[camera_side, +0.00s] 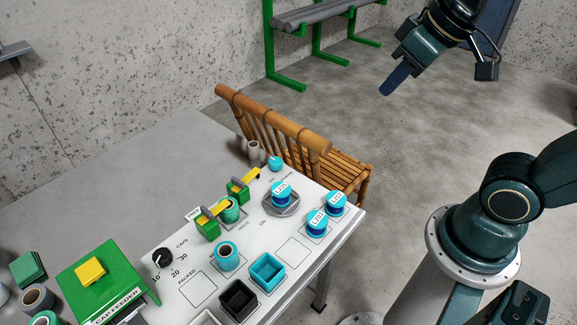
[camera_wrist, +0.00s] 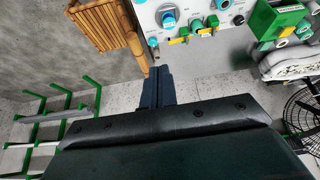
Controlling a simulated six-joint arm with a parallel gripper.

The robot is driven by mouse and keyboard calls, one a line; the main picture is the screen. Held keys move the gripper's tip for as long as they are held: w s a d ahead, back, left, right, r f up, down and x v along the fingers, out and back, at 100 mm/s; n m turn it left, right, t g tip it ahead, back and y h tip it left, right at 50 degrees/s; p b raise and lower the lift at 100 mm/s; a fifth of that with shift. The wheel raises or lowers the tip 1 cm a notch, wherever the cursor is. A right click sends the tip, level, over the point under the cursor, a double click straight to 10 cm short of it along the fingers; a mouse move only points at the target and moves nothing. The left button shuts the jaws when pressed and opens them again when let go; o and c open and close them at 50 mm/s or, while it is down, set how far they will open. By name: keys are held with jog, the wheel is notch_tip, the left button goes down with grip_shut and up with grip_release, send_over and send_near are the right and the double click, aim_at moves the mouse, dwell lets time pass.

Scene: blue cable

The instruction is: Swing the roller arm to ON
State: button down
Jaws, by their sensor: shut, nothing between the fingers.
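Yellow and green parts (camera_wrist: 183,36) also show small in the wrist view. My gripper (camera_side: 394,82) is high above the floor, beyond the chair and well away from the table. Its fingers (camera_wrist: 157,88) are together and empty.
A wooden chair (camera_side: 300,140) stands against the table's far side, between my gripper and the yellow arms. A green rack (camera_side: 270,50) stands behind.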

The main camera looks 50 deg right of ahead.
jog(key=w+a+f, duration=0.1)
jog(key=w+f, duration=0.2)
jog(key=w, duration=0.7)
jog(key=w+a+f, duration=0.1)
jog(key=w+f, duration=0.2)
jog(key=w, duration=0.8)
jog(key=w+a+f, duration=0.1)
jog(key=w+f, duration=0.6)
jog(key=f, duration=0.3)
jog(key=w+a+f+n+g, duration=0.1)
jog(key=w+f, duration=0.6)
jog(key=f, duration=0.4)
jog(key=shift+a+g, duration=0.3)
jog(key=shift+f, duration=0.15)
jog(key=x, duration=0.9)
jog(key=shift+w+a+f, duration=0.15)
jog(key=shift+f, duration=0.2)
jog(key=shift+s+d, duration=0.15)
jog(key=shift+s, duration=0.85)
jog(key=shift+s+d, duration=0.1)
jog(key=shift+s, duration=0.85)
